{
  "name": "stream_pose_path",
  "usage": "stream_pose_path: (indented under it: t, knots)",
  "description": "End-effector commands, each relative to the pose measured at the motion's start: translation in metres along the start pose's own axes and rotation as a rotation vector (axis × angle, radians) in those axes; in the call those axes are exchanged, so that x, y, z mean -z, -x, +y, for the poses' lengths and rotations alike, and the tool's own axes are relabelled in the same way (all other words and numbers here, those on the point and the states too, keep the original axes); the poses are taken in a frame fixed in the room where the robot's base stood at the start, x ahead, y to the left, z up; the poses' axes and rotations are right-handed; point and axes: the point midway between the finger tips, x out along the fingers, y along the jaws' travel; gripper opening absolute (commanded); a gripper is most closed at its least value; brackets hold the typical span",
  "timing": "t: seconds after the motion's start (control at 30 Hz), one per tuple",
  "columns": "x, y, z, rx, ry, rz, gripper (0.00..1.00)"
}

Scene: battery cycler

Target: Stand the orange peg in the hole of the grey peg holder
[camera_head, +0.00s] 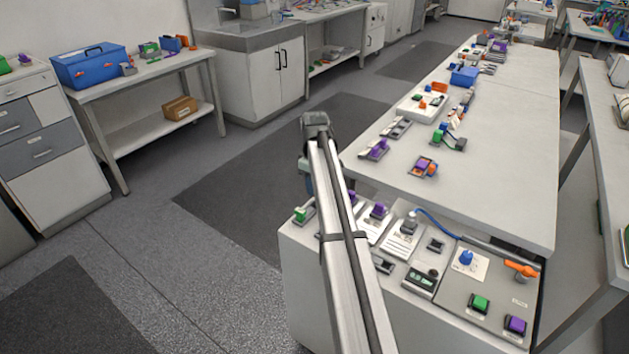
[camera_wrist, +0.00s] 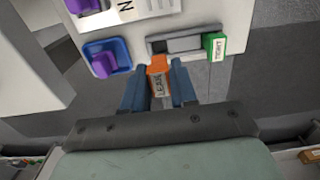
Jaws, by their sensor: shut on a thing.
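In the wrist view my gripper (camera_wrist: 158,90) is shut on the orange peg (camera_wrist: 158,65), which stands out between its blue fingers and bears a dark-lettered label. The grey peg holder (camera_wrist: 190,43) lies just beyond the fingertips at the cabinet's edge. Its left part shows a dark square opening; a green labelled peg (camera_wrist: 215,45) is at its right end. The peg's top appears just below the holder's left part; I cannot tell its height or whether they touch. In the head view the green peg (camera_head: 303,214) shows left of my arm; the orange peg and my fingers are hidden.
A blue tray (camera_wrist: 122,45) with a purple block (camera_wrist: 104,64) is left of the holder in the wrist view. The cabinet top carries a panel with a green button (camera_head: 480,303) and a purple button (camera_head: 516,325). Open floor lies beyond the cabinet's edge.

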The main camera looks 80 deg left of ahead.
Motion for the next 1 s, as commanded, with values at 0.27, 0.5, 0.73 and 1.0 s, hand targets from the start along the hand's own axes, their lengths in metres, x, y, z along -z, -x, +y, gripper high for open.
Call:
stream_pose_path:
  t: [0.27,0.5,0.73,1.0]
  knots:
    - [0.0,-0.023,0.0,0.0,0.0,0.001,0.0]
    - [0.0,-0.04,0.0,0.0,0.0,0.0,0.0]
    - [0.0,-0.048,0.0,0.0,0.001,0.0,0.0]
    - [0.0,-0.048,0.0,0.0,0.001,0.0,0.0]
